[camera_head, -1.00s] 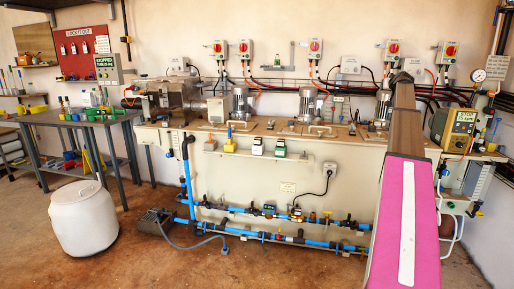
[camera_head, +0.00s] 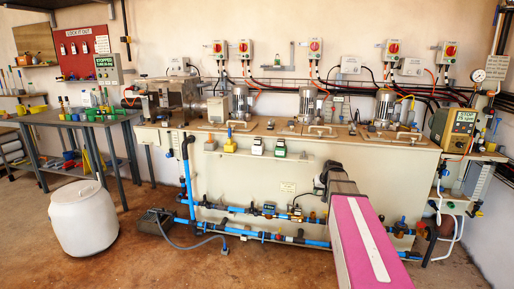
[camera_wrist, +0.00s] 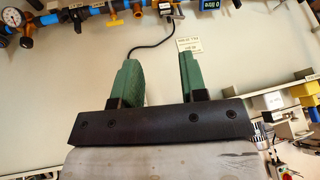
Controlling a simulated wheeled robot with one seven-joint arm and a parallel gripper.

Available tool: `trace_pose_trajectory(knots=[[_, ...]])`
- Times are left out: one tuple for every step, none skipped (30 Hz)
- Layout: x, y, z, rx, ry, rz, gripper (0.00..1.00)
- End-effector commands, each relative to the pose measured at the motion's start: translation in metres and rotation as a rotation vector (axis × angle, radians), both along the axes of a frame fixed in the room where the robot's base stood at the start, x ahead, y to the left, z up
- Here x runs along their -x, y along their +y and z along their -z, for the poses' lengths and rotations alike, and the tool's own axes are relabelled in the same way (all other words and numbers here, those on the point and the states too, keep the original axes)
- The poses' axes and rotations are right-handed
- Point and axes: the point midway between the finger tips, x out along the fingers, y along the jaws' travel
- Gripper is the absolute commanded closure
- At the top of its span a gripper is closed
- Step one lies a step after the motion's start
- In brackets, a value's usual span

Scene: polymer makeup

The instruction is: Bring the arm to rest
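My arm (camera_head: 362,240), with its pink and white link, reaches up from the lower right of the head view. Its far dark end (camera_head: 328,174) stands in front of the cream front panel (camera_head: 245,178) of the long bench. My gripper (camera_wrist: 157,62) shows in the wrist view with two green fingers, spread apart. Nothing is between them; the cream panel with a small label (camera_wrist: 189,44) lies behind. In the head view I cannot make out the fingers. I cannot tell how far they are from the panel.
Blue pipes with valves (camera_head: 270,212) run low along the bench front, near my arm. Motors (camera_head: 308,105) and small items stand on the bench top. A white drum (camera_head: 83,220) stands on the floor at the left, beside a grey table (camera_head: 75,116). The floor at front centre is clear.

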Motion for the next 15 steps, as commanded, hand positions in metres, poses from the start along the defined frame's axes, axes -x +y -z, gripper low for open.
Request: trace_pose_trajectory(knots=[[0.033,0.019,0.019,0.006,0.048,-0.011,0.61],[0.047,0.028,0.029,0.009,0.076,-0.014,0.61],[0.067,0.04,0.041,0.016,0.115,-0.021,0.61],[0.083,0.048,0.05,0.021,0.143,-0.023,0.61],[0.098,0.055,0.059,0.029,0.172,-0.029,0.61],[0.119,0.066,0.07,0.036,0.21,-0.033,0.61],[0.135,0.072,0.078,0.045,0.239,-0.037,0.61],[0.151,0.079,0.086,0.053,0.266,-0.04,0.61],[0.171,0.086,0.094,0.064,0.301,-0.043,0.61],[0.185,0.091,0.1,0.072,0.326,-0.045,0.61],[0.198,0.096,0.105,0.08,0.348,-0.048,0.61],[0.214,0.101,0.111,0.091,0.377,-0.05,0.61],[0.225,0.104,0.114,0.098,0.394,-0.051,0.61],[0.234,0.106,0.117,0.106,0.41,-0.052,0.61],[0.244,0.109,0.121,0.114,0.429,-0.053,0.61]])
